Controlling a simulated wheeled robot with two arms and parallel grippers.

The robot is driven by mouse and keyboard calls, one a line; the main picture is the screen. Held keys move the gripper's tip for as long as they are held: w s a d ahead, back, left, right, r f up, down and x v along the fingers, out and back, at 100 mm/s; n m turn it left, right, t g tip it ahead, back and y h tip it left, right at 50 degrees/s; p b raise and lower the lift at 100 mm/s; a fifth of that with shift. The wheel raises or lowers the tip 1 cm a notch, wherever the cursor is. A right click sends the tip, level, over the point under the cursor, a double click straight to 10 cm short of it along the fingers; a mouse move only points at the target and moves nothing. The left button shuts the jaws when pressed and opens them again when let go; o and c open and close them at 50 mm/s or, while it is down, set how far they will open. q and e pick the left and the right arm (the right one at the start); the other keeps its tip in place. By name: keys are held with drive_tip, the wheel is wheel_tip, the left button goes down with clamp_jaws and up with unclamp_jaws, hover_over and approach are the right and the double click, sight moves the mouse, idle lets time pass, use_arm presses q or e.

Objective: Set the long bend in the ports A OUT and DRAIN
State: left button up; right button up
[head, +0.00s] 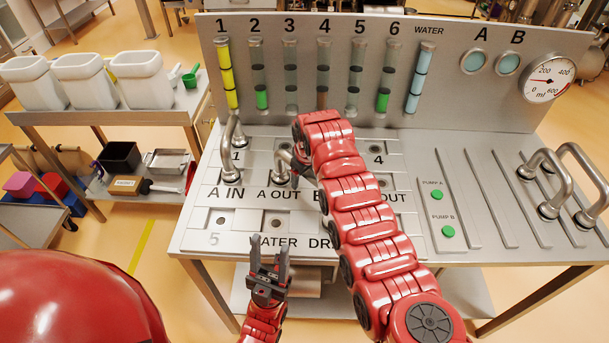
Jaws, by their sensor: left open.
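A metal bend (281,174) has one foot at the A OUT port. The rest of it runs behind my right arm, so I cannot tell where its other end is. My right gripper (301,160) is beside this bend, mostly hidden by its own arm; its jaws cannot be made out. The DRAIN label is partly covered by my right arm, which also hides the port area above it. My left gripper (269,262) is open and empty, fingers up, in front of the WATER label at the panel's front edge.
Another bend (231,150) stands upright at A IN. Two more bends (549,184) (592,187) stand on the slotted right side. Green pump buttons (448,231) lie between. The back board (470,100) carries tubes and a gauge. A side table (120,116) holds white tubs.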

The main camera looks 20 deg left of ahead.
drive_tip(key=shift+s+d+r+b, duration=0.1)
drive_tip(key=shift+r+b, duration=0.25)
drive_tip(key=shift+r, duration=0.15)
drive_tip(key=b+v, duration=0.2)
drive_tip(key=v, duration=0.5)
drive_tip(key=shift+b, duration=0.4)
drive_tip(key=p+v, duration=0.1)
drive_tip(key=v, duration=0.3)
drive_tip(key=shift+r, duration=0.15)
drive_tip(key=shift+p+v, duration=0.5)
drive_tip(key=shift+v, duration=2.05)
drive_tip(key=shift+s, duration=0.1)
